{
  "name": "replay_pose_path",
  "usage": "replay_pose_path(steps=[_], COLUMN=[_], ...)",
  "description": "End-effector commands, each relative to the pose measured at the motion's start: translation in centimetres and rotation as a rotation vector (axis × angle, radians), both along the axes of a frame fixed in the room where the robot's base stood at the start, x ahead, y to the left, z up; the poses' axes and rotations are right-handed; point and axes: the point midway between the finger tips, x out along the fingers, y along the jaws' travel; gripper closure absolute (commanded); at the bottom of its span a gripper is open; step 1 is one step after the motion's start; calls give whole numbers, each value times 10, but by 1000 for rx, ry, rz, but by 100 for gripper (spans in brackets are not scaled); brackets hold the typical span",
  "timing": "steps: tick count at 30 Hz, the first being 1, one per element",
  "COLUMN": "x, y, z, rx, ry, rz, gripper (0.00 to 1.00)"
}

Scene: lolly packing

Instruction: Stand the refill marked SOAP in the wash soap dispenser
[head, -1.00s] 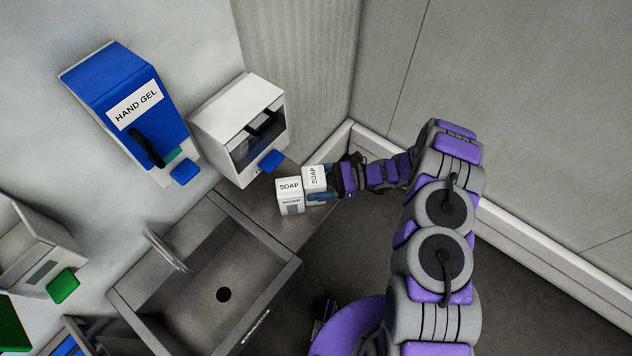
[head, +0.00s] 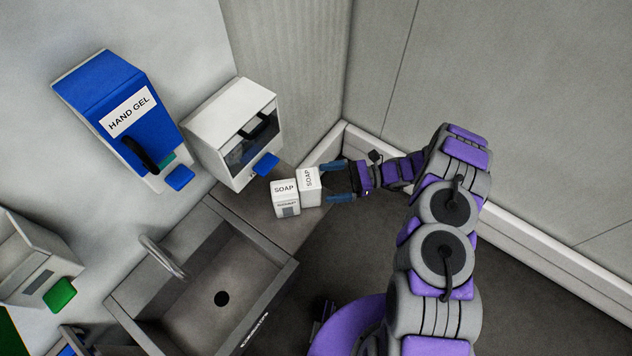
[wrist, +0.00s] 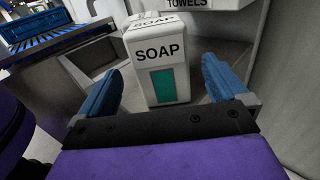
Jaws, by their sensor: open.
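Two white refills marked SOAP stand upright side by side on the counter: the left one (head: 286,197) with a grey window, the right one (head: 309,186) with its marking turned sideways. My gripper (head: 336,181) is open and empty just right of the right refill. In the wrist view a SOAP refill (wrist: 158,65) with a teal window stands ahead, between and beyond my open fingers (wrist: 162,88). A white dispenser (head: 230,115) with a dark front opening and blue lever hangs on the wall above the refills; I see no readable name on it.
A blue HAND GEL dispenser (head: 110,105) hangs to the left. A sink (head: 190,285) with a tap (head: 163,257) lies below. Another white dispenser with a green lever (head: 60,294) is at far left. A TOWELS marking (wrist: 187,3) shows at the wrist view's top.

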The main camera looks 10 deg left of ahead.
Motion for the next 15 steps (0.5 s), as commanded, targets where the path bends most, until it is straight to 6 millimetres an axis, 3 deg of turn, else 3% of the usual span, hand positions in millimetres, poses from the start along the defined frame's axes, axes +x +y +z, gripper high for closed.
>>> replay_pose_path(steps=[6,15], x=[15,21], y=[-35,-52], z=[0,1], rx=[-1,2], ry=[-3,1], rz=[-1,2], gripper=[0,0])
